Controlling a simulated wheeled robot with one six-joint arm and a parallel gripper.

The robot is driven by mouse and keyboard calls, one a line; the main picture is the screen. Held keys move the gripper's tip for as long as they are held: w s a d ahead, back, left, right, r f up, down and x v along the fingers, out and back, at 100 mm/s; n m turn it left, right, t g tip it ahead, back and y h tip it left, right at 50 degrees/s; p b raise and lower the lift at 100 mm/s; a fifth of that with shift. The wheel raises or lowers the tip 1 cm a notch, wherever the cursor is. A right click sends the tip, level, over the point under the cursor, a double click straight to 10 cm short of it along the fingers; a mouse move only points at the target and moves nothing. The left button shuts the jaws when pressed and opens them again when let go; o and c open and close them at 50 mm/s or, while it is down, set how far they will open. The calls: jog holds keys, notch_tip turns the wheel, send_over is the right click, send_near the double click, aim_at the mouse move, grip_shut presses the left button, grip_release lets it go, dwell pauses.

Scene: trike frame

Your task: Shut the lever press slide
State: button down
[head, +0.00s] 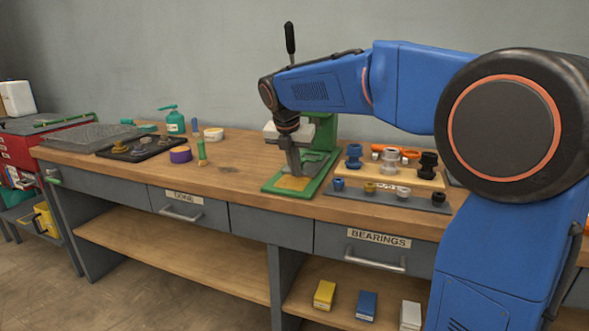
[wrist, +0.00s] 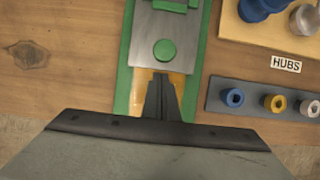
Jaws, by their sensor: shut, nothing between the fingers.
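The lever press (head: 327,133) is green and stands on the workbench, partly hidden behind my arm. Its black lever handle (head: 290,38) points up. The grey slide plate (wrist: 146,36) lies on the green base, with a round green knob (wrist: 165,50) near its front end; the slide also shows in the head view (head: 316,158). A yellowish strip of the base is bare in front of the plate. My gripper (wrist: 160,78) is shut and empty, pointing down over this strip, just in front of the knob. It also shows in the head view (head: 294,172). I cannot tell whether the fingertips touch the plate.
A wooden hub rack (head: 395,173) and a grey strip of small bearings (head: 378,197) stand close to the right of the press.

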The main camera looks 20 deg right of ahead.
jog(key=w+d, duration=0.1)
jog(key=w, duration=0.1)
jog(key=w+d, duration=0.2)
dwell(0.4)
